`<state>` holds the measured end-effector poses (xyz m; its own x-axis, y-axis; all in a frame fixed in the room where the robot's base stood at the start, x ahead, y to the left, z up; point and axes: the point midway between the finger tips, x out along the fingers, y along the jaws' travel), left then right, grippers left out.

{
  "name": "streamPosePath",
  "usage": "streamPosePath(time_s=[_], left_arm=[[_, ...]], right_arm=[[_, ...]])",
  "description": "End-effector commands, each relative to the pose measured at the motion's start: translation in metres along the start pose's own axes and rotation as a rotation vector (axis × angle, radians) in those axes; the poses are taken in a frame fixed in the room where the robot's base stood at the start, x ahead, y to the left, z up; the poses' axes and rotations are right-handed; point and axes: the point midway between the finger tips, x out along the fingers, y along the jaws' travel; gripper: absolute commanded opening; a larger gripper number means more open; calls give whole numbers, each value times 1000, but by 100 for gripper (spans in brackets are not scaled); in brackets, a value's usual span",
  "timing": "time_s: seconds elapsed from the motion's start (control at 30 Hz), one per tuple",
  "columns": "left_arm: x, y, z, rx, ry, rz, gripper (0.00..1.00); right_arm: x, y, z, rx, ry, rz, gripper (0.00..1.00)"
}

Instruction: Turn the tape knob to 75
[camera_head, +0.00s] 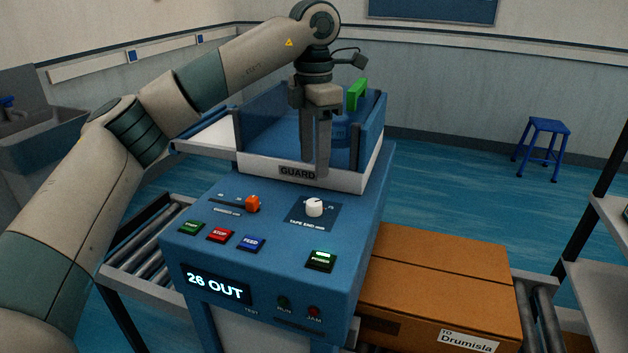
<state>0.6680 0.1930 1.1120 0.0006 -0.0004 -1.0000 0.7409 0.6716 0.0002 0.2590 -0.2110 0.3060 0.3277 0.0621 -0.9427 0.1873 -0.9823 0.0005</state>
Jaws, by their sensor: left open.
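The tape knob (314,207) is a small white round knob on a dark panel labelled like "TAPE END" on top of the blue machine (345,259). A short dark mark shows on its top; I cannot read which number it points at. My right gripper is not in view.
An orange slider (253,203) and green, red and blue buttons (220,235) lie left of the knob. A green-lit power switch (321,259) is in front. The display (216,284) reads "26 OUT". The guard (297,172) stands behind; a cardboard box (435,285) sits right.

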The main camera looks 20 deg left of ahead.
Motion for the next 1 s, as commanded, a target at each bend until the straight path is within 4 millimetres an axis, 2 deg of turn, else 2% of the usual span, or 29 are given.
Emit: streamPosePath(time_s=[0.1, 0.2, 0.4, 0.7, 1.0], left_arm=[[-26, 0, 1, 0, -3, 4, 46], [-42, 0, 0, -1, -2, 3, 46], [-64, 0, 0, 0, -1, 1, 46], [-71, 0, 0, 0, -1, 1, 46], [-71, 0, 0, 0, -1, 1, 46]], right_arm=[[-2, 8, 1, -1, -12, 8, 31], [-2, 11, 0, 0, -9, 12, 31], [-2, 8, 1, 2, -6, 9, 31], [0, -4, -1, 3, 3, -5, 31], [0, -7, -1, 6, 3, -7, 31]])
